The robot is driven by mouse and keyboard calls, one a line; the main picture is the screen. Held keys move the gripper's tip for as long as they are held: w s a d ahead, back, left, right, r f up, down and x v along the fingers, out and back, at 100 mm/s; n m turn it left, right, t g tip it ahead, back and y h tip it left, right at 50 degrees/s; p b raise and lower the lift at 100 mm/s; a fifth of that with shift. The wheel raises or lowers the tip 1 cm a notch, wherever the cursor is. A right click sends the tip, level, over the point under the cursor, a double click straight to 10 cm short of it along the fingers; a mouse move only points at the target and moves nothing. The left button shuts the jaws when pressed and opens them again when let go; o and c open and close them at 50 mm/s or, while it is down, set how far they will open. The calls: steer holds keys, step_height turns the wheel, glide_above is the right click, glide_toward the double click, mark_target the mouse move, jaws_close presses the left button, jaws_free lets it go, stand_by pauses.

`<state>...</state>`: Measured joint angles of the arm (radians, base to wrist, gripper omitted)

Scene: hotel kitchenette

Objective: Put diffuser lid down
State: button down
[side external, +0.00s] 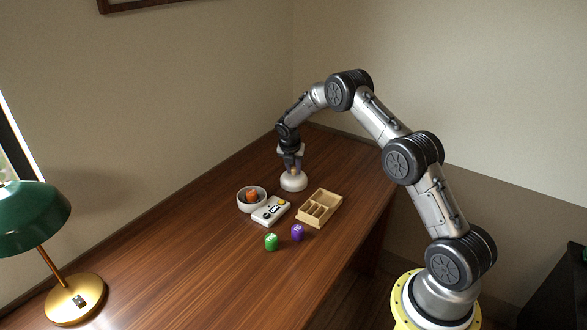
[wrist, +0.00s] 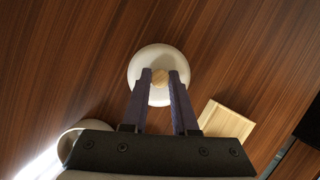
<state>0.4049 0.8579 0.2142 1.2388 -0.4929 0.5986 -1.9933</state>
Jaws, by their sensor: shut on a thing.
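The diffuser lid (side external: 293,182) looks like a white rounded piece with a small wooden knob. It is at the far part of the desk, below my gripper (side external: 292,168). In the wrist view the white lid (wrist: 160,55) appears as a disc under my gripper (wrist: 161,80). My gripper's two fingers are shut on the wooden knob at its middle. The lid appears at or very near the desk surface; I cannot tell whether it touches. What lies beneath it is hidden.
A bowl (side external: 240,205) with an orange item, a white device with buttons (side external: 270,210) and a compartmented wooden tray (side external: 333,203) stand close by. Green (side external: 271,242) and purple (side external: 297,232) small objects are nearer. A green lamp (side external: 35,215) is at left. The desk's left side is mostly clear.

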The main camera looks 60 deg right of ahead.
steer(key=shift+f, duration=0.15)
steer(key=c, duration=0.7)
jaws_free()
steer(key=s+a+r+m, duration=0.2)
steer(key=a+r, duration=0.2)
steer(key=r, duration=0.3)
steer(key=s+a+r+m+t, duration=0.1)
steer(key=s+a+r, duration=0.25)
steer(key=r, duration=0.35)
steer(key=s+a+r+m, duration=0.2)
steer(key=a+r, duration=0.2)
steer(key=r, duration=0.3)
steer(key=s+a+r+m+t+y, duration=0.1)
steer(key=s+a+r+m+y, duration=0.1)
steer(key=s+a+r+m, duration=0.55)
steer(key=s+a+m, duration=0.3)
steer(key=s, duration=0.4)
steer(key=s+a+f+m+t+y, duration=0.1)
steer(key=s+a+m, duration=0.2)
steer(key=s, duration=0.5)
steer(key=s+a+m+y, duration=0.1)
steer(key=s+a+m, duration=0.3)
steer(key=s, duration=0.3)
steer(key=shift+s+a+f+t, duration=0.2)
steer(key=shift+a+f+t, duration=0.1)
steer(key=shift+t, duration=0.1)
